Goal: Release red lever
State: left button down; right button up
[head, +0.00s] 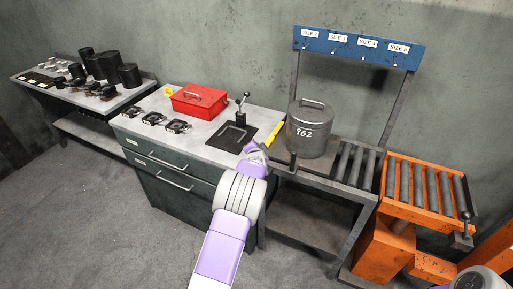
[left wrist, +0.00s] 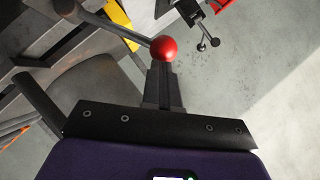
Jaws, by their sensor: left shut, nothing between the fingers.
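The red lever shows in the left wrist view as a glossy red ball knob (left wrist: 163,48) on a thin grey rod that runs to the upper left. I cannot make out the red knob in the head view, where my arm covers that area. My left gripper (left wrist: 163,72) is shut and empty, with its closed fingers pointing at the knob. The fingertips appear right at the knob's lower edge; I cannot tell whether they touch. In the head view the left gripper (head: 256,151) is at the right front edge of the workbench. My right gripper is not in view.
The workbench (head: 205,133) carries a red toolbox (head: 199,101), a black-knobbed lever (head: 242,104) and a yellow bar (head: 271,138). To the right stand a metal canister (head: 309,128) marked 962, a roller table (head: 352,165) and an orange roller stand (head: 397,213). The floor at left is clear.

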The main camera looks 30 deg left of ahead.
pick_arm(q)
jog(key=shift+s+a, duration=0.1)
jog(key=shift+a, duration=0.05)
jog(key=s+d+r+p, duration=0.4)
jog(key=s+d+r, duration=0.2)
jog(key=s, duration=0.3)
jog(key=shift+d+r, duration=0.15)
jog(key=shift+d, duration=0.6)
